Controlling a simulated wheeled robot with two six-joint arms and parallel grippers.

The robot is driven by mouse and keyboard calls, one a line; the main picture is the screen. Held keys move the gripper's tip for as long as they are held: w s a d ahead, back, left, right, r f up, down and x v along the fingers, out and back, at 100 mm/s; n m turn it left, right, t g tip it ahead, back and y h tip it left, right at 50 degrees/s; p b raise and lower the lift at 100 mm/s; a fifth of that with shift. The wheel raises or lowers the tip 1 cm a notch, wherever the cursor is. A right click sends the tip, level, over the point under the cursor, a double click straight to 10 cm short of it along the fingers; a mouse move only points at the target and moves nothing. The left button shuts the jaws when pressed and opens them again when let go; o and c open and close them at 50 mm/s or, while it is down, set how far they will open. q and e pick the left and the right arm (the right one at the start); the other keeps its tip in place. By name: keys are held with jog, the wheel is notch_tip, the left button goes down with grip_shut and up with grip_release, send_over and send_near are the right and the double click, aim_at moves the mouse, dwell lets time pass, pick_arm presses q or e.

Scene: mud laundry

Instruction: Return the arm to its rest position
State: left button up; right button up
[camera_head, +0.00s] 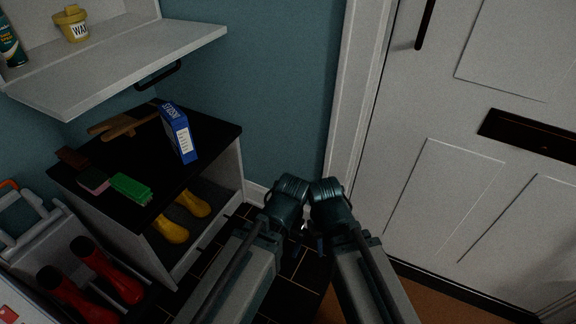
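My two arms come up from the bottom middle of the head view, side by side. My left arm (240,270) and my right arm (365,275) end in dark, rounded joints that nearly touch in front of the wall corner and door frame. A small dark part of my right gripper (321,244) shows below its joint. The fingers of both grippers are mostly hidden or too dark to make out. I see nothing held.
A black-topped cabinet (215,140) at left holds a blue box (179,133), a green brush (130,188) and a wooden brush (122,125). Yellow boots (171,229) stand inside it, red boots (119,283) beside it. A white shelf (130,55) hangs above. A white door (440,120) fills the right.

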notch_tip(320, 180, up, 49)
jog(key=a+p, duration=0.1)
jog(key=p, duration=4.7)
jog(key=shift+a+f, duration=0.15)
jog(key=shift+f, duration=0.1)
